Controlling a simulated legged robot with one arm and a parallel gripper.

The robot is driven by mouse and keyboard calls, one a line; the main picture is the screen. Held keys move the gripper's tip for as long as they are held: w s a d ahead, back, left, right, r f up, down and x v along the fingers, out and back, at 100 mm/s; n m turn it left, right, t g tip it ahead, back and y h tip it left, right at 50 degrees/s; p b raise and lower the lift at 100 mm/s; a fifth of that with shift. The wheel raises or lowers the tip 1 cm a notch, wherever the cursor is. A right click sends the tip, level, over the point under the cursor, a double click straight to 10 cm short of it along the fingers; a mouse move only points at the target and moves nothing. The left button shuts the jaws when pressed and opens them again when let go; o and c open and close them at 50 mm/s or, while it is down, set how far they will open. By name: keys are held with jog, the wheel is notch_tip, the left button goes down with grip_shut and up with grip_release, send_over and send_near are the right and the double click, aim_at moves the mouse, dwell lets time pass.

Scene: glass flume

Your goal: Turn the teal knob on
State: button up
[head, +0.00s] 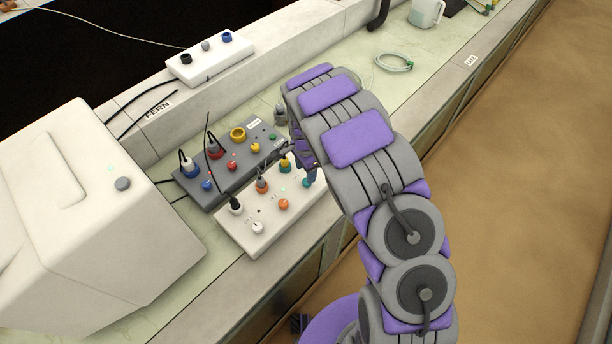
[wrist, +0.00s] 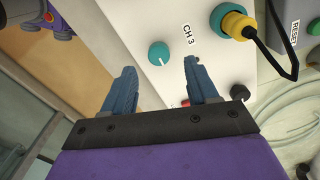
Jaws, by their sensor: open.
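In the wrist view the teal knob (wrist: 159,53), round with a white pointer mark, sits on the white panel (wrist: 120,20) beside the label "CH 3". My gripper (wrist: 159,66) is open and empty, its two blue fingers pointing at the panel. The knob appears between and just past the fingertips, with no visible contact. In the head view my gripper (head: 309,177) is low over the right end of the white panel (head: 270,236). My arm hides part of that end, and I cannot clearly make out the knob there.
A teal socket with a yellow plug (wrist: 232,22) and its black cable is right of the knob. A dark grey panel (head: 215,196) with knobs and cables lies behind the white one. A large white box (head: 90,220) stands left. A coiled hose (head: 393,62) lies farther back.

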aim_at(305, 181)
notch_tip(305, 181, up, 12)
jog(key=p, duration=0.1)
jog(key=shift+a, duration=0.2)
jog(key=shift+f, duration=0.1)
dwell(0.3)
jog(key=s+d+r+n, duration=0.2)
jog(key=s+d+r, duration=0.3)
jog(key=s+r, duration=0.25)
jog(key=s+d+r+n, duration=0.3)
jog(key=s+d+r, duration=0.25)
jog(key=s, duration=0.35)
jog(key=s+d+r+n+g+b, duration=0.1)
jog(key=s+n, duration=0.6)
jog(key=s, duration=1.6)
jog(key=shift+d+r+g, duration=0.4)
jog(key=shift+d+r, duration=0.05)
jog(key=shift+r, duration=0.4)
jog(key=shift+c, duration=0.4)
